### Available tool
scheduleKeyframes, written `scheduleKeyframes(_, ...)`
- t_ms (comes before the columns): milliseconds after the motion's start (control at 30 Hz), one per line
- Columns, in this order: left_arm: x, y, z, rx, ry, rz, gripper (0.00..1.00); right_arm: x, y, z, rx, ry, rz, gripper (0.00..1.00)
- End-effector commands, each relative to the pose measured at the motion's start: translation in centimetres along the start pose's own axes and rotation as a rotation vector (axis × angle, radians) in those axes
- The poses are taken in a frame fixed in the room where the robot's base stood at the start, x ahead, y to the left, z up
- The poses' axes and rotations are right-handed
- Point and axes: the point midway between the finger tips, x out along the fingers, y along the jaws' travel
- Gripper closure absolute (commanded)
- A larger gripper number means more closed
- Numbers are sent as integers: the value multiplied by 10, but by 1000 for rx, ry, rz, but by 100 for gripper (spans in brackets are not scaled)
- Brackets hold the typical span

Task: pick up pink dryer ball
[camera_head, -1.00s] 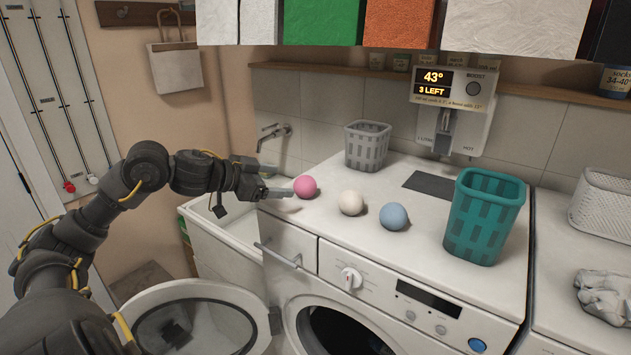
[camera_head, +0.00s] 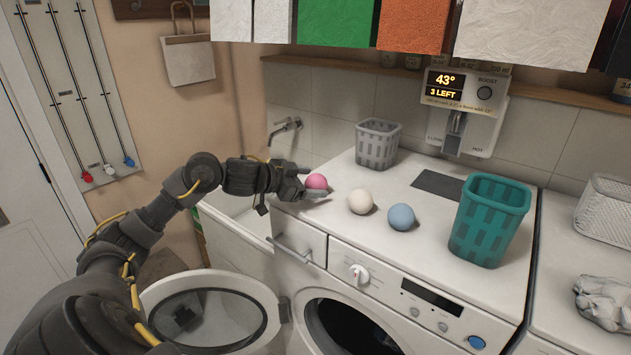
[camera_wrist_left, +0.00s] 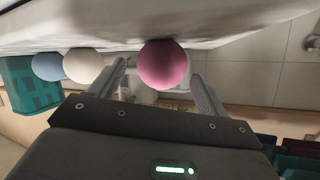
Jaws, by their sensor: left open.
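The pink dryer ball (camera_head: 316,182) sits on top of the washing machine near its left edge. My left gripper (camera_head: 312,184) is open at the ball, with its fingers on either side of it in the head view. In the left wrist view the pink ball (camera_wrist_left: 164,64) shows between the two fingers of the left gripper (camera_wrist_left: 160,82), toward their tips. I cannot tell whether either finger touches it. My right gripper is not in view.
A white ball (camera_head: 360,201) and a blue ball (camera_head: 401,217) lie to the right on the washer top (camera_head: 380,250). A teal basket (camera_head: 488,220) and a grey basket (camera_head: 377,144) stand there too. The washer door (camera_head: 210,310) hangs open below my left arm.

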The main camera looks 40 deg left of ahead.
Motion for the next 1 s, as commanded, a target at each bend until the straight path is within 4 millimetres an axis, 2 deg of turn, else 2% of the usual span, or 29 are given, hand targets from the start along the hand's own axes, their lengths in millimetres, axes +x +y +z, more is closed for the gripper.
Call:
scheduleKeyframes(33,6,-1,-5,-7,1,1,24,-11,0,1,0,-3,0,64)
scheduleKeyframes(200,28,-1,-2,-4,2,0,24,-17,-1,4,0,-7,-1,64)
scheduleKeyframes(500,33,0,0,0,0,-1,24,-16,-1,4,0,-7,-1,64)
scheduleKeyframes(867,32,0,0,0,0,-1,71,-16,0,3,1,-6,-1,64)
scheduleKeyframes(1000,32,0,0,0,1,-1,72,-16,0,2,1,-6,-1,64)
